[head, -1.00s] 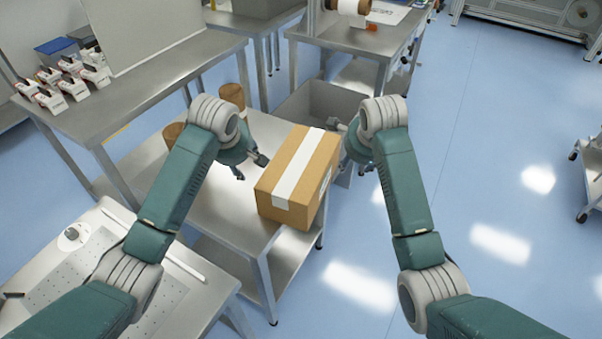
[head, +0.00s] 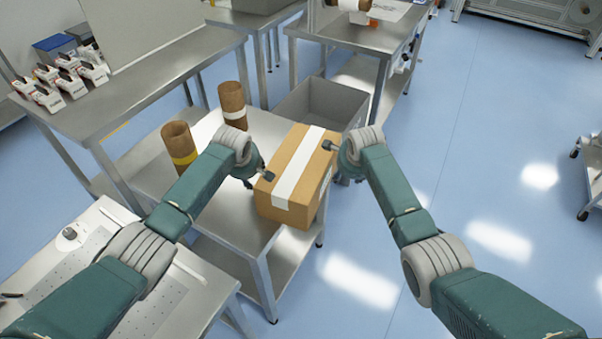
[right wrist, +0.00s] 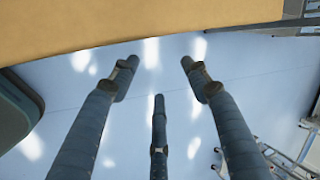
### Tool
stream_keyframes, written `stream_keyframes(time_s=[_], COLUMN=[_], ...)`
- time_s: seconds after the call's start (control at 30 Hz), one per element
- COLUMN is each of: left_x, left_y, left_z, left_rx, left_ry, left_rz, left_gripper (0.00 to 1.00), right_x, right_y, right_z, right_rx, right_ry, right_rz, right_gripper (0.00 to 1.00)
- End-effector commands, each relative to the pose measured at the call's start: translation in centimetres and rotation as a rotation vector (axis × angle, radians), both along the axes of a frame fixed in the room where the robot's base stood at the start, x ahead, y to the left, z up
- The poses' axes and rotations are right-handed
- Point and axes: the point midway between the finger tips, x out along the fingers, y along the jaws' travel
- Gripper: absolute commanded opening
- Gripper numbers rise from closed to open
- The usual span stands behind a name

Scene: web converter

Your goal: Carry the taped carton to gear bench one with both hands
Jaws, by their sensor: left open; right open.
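The taped carton (head: 270,195), brown with a white tape strip along its top, sits on a steel cart (head: 225,210) near its right edge. My left gripper (head: 258,178) is open at the carton's left side, with a fingertip over or against its upper edge. My right gripper (head: 338,160) is open at the carton's right side, partly hidden by its own wrist. In the right wrist view the right fingers (right wrist: 158,75) are spread and empty, with the carton's tan surface (right wrist: 150,22) along the top. I cannot tell which bench is gear bench one.
Two cardboard tubes (head: 232,103) stand on the cart's left part. A grey bin (head: 322,105) is behind the carton. Steel benches stand at left (head: 130,95) and back (head: 350,38). A perforated-top table (head: 60,270) is at the lower left. Blue floor is open at right.

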Motion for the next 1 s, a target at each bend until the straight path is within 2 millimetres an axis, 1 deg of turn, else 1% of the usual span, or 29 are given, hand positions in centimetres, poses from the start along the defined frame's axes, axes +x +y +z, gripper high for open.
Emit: stream_keyframes(time_s=[0.03, 0.1, 0.53, 1.0], left_x=[0.0, 0.0, 0.0, -0.2], left_y=[-0.8, -1.1, -1.5, -4.2], left_z=[0.2, 0.2, 0.2, 0.1], left_rx=[-0.002, -0.001, -0.002, -0.007], left_ry=[-0.002, -0.002, -0.001, 0.001], left_rz=[-0.004, -0.004, -0.002, -0.01], left_gripper=[0.47, 0.47, 0.47, 0.47], right_x=[0.0, 0.0, 0.0, 0.2], right_y=[0.8, 1.2, 1.6, 4.1], right_z=[0.2, 0.2, 0.2, 0.5], right_rx=[0.002, 0.001, 0.001, 0.009], right_ry=[-0.002, -0.002, -0.002, -0.009], right_rz=[0.004, 0.005, 0.003, 0.007], right_gripper=[0.47, 0.47, 0.47, 0.47])
